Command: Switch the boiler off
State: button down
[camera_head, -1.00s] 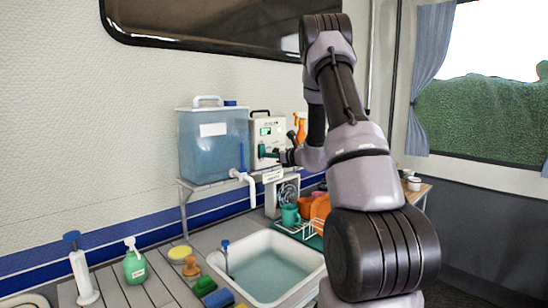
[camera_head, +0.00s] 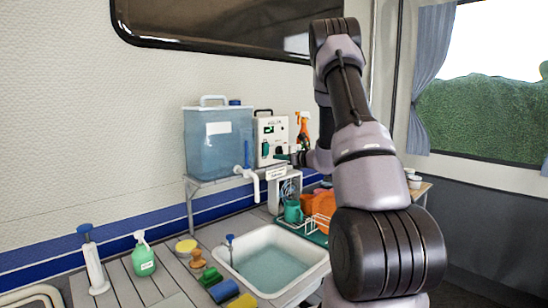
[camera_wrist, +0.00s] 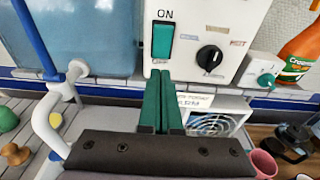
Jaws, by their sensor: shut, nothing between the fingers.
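The boiler (camera_head: 272,141) is a white box on the shelf to the right of the water tank. In the wrist view its front (camera_wrist: 190,32) shows a green rocker switch (camera_wrist: 162,40) under the word ON, and a black knob (camera_wrist: 210,57) to its right. My gripper (camera_wrist: 160,72) is shut and empty, its green fingers together just below the switch in that picture. Whether they touch the panel is hard to tell. In the head view my gripper (camera_head: 297,157) is at the boiler's lower right. The rocker's tilt is unclear.
A blue water tank (camera_head: 217,150) with a white tap (camera_head: 248,180) stands left of the boiler. An orange spray bottle (camera_head: 303,132) stands to its right. A dish rack, a teal mug (camera_head: 293,211) and a sink (camera_head: 250,240) are below.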

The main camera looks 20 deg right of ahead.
jog(key=s+d+f, duration=0.1)
jog(key=s+d, duration=0.2)
jog(key=s, duration=0.5)
jog(key=shift+s+d+f, duration=0.15)
jog(key=shift+s+d, duration=0.1)
jog(key=shift+d, duration=0.05)
jog(key=s+a+r+n+g+y, duration=0.2)
jog(key=s+a+r+n+g, duration=0.2)
jog(key=s+a+r+n, duration=0.45)
jog(key=s+a+r+n+g+y, duration=0.3)
jog(key=s+a+r+n+g, duration=0.15)
jog(key=a, duration=0.65)
jog(key=s+r+n+h, duration=0.2)
jog(key=s+n+h, duration=0.2)
jog(key=s+n, duration=0.3)
jog(key=s+d+r+n+h, duration=0.1)
jog(key=s+n+h, duration=0.4)
jog(key=s, duration=0.7)
jog(key=shift+s+r+n+t, duration=0.3)
jog(key=shift+r+n, duration=0.55)
jog(key=shift+n, duration=0.35)
